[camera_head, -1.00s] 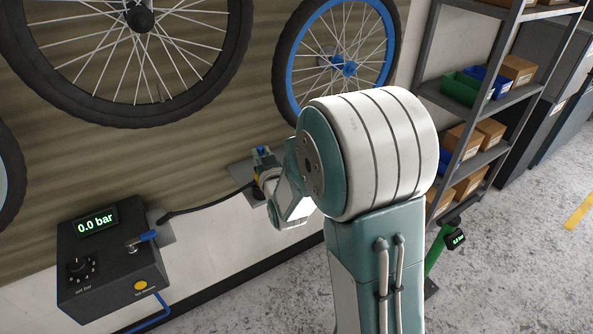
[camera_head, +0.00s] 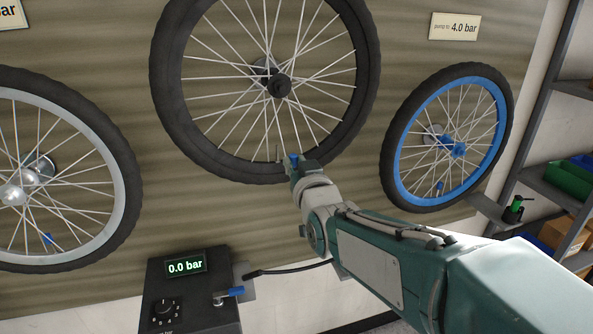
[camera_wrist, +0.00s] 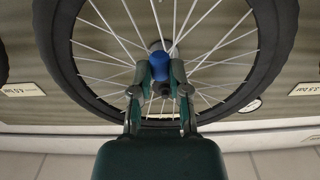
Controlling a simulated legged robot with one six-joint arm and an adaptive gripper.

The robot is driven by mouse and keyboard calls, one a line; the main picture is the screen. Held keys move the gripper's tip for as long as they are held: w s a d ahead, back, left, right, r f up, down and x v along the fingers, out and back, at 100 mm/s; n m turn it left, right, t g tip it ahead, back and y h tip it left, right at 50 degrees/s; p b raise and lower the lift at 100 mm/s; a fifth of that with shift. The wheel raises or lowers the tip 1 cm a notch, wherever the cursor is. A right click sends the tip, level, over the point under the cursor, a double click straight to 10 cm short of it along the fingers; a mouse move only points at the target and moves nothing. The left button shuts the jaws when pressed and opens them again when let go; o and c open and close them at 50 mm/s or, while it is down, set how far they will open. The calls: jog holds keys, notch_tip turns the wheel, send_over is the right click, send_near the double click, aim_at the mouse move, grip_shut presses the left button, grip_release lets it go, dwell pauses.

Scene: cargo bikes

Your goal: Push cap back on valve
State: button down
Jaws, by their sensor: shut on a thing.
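My gripper (camera_head: 294,165) is shut on a small blue cap (camera_head: 294,158), held at the lower rim of the middle black wheel (camera_head: 205,155). The valve cannot be made out there.
A black inflator box (camera_head: 190,290) reading 0.0 bar stands below, its hose running right behind my arm. A silver-rimmed wheel (camera_head: 125,190) hangs left and a blue-rimmed wheel (camera_head: 397,155) right. A sign (camera_head: 454,27) reads 4.0 bar. Shelves (camera_head: 560,190) stand at far right.

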jog(key=shift+w+d, duration=0.15)
jog(key=shift+w, duration=0.65)
jog(key=shift+a+x, duration=0.2)
jog(key=shift+x, duration=2.5)
jog(key=shift+a+x, duration=0.2)
jog(key=shift+x, duration=2.5)
jog(key=shift+s+a+f, duration=0.1)
jog(key=shift+s+f, duration=0.05)
jog(key=shift+s, duration=0.15)
jog(key=shift+f, duration=0.75)
